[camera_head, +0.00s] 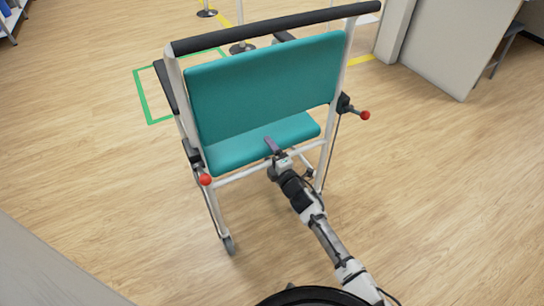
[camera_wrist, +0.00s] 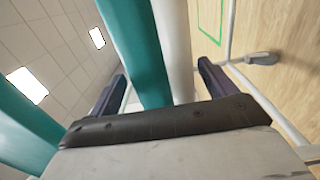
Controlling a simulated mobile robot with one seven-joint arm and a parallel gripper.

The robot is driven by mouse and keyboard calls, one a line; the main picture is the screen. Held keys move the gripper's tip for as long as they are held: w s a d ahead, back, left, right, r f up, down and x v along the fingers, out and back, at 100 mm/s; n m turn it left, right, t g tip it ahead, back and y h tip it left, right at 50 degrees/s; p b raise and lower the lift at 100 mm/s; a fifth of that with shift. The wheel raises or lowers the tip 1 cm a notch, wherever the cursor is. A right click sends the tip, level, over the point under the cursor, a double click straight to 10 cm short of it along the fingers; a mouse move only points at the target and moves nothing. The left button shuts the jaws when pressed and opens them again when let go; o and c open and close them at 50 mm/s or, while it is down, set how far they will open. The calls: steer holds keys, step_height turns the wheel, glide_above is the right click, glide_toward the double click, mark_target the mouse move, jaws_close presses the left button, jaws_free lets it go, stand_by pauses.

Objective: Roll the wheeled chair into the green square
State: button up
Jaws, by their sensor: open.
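The wheeled chair (camera_head: 265,80) has a teal back and seat, a white frame, a black push bar and red-tipped levers. It stands in the middle of the head view with its back toward me. The green square (camera_head: 141,95) is an outline on the floor beyond the chair to the left, partly hidden by it; a corner also shows in the wrist view (camera_wrist: 205,32). My gripper (camera_head: 271,146) is open at the rear edge of the seat, below the backrest. In the wrist view my gripper's fingers (camera_wrist: 162,75) straddle the teal seat edge and a white frame tube; contact is unclear.
A grey cabinet or partition (camera_head: 455,45) stands at the upper right. Post bases (camera_head: 242,48) and yellow floor lines (camera_head: 360,59) lie beyond the chair. A grey surface (camera_head: 45,265) fills the lower left corner. Wood floor is free left and right of the chair.

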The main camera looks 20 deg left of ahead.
jaws_close()
steer(key=shift+f, duration=0.1)
stand_by(0.3)
steer(key=shift+f, duration=0.2)
stand_by(0.3)
